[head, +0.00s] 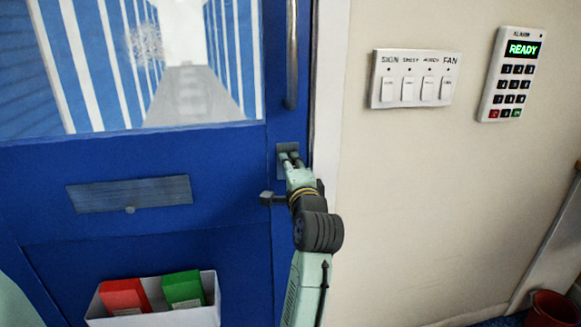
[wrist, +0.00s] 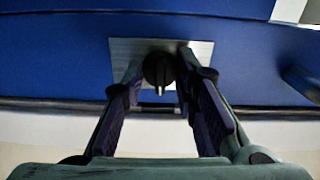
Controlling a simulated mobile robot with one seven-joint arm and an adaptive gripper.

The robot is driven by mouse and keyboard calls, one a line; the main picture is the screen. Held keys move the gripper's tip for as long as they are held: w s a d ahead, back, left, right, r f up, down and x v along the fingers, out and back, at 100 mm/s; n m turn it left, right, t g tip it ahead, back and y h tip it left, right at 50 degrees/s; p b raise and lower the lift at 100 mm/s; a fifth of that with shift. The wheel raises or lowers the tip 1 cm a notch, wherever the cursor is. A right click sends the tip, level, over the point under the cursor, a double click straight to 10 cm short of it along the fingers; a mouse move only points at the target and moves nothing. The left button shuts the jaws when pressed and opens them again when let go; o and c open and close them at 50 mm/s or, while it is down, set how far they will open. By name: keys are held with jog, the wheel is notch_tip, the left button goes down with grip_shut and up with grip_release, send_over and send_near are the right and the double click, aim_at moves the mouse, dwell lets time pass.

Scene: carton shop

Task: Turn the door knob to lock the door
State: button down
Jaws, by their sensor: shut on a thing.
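The blue door (head: 130,223) is closed in its frame in the head view. A grey metal plate sits near its right edge, and it shows in the wrist view (wrist: 202,50). The dark round door knob (wrist: 158,68) is at the middle of this plate. A pale pointer on the knob points down in the wrist view. My gripper (head: 289,158) reaches the plate from below, with one finger on each side of the knob. It is shut on the knob. In the head view my fingers mostly hide the knob.
A vertical pull handle (head: 291,55) is above the plate. A mail slot (head: 130,193) and a white box (head: 155,320) with red and green items are on the door's left. A switch panel (head: 414,78) and an alarm keypad (head: 510,75) are on the right wall.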

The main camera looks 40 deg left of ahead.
jog(key=shift+m, duration=0.3)
jog(key=c, duration=1.2)
grip_release()
jog(key=shift+c, duration=0.2)
jog(key=v, duration=1.2)
